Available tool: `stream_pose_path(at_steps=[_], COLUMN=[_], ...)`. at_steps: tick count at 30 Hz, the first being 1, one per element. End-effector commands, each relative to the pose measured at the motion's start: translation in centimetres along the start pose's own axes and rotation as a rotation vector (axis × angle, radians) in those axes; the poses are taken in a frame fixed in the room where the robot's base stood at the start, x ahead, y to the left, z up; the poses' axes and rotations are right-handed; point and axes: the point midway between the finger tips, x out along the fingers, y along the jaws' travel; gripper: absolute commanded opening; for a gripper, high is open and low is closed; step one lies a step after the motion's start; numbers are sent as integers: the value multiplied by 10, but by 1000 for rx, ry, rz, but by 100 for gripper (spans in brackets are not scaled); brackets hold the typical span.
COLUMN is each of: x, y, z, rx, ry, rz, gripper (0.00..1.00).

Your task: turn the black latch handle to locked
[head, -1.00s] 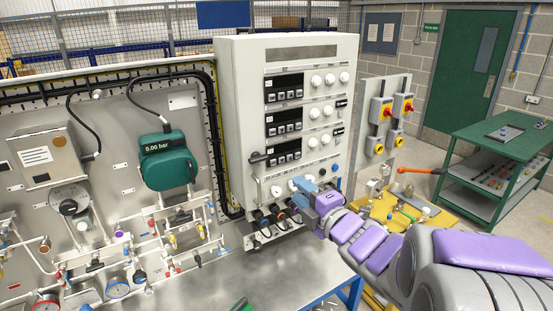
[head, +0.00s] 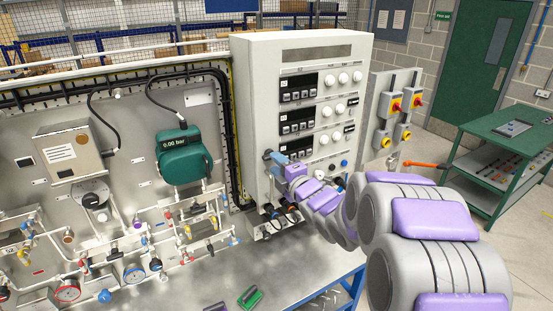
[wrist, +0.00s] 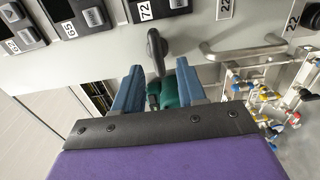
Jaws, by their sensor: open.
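The black latch handle (wrist: 156,50) shows in the wrist view just past the fingertips, between the lines of my two blue fingers. In the head view its dark end (head: 267,154) peeks out at the left edge of the grey cabinet's front, mostly hidden by my gripper (head: 278,159). My gripper is open, and in the wrist view (wrist: 158,76) nothing is clamped between its fingers. The handle seems to lie at the mouth of the jaws. I cannot tell whether a finger touches it.
The grey cabinet (head: 258,85) carries black displays (head: 298,88) and white knobs. A bent metal bar handle (wrist: 245,50) sits close to the latch. The green gauge box (head: 182,155) hangs on the pipe panel to the left. A bench with loose green items (head: 250,297) lies below.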

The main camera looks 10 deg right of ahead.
Motion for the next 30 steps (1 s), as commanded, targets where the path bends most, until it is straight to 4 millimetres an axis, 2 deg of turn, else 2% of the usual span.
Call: stream_pose_path(at_steps=[3,10,18,24,30], x=[13,22,26,28,26], y=[1,0,0,0,0], z=[6,17,9,2,9], rx=[4,11,5,0,5], ry=[0,-3,-3,-2,-2], rz=[2,3,2,1,1], gripper=[40,40,40,22,3])
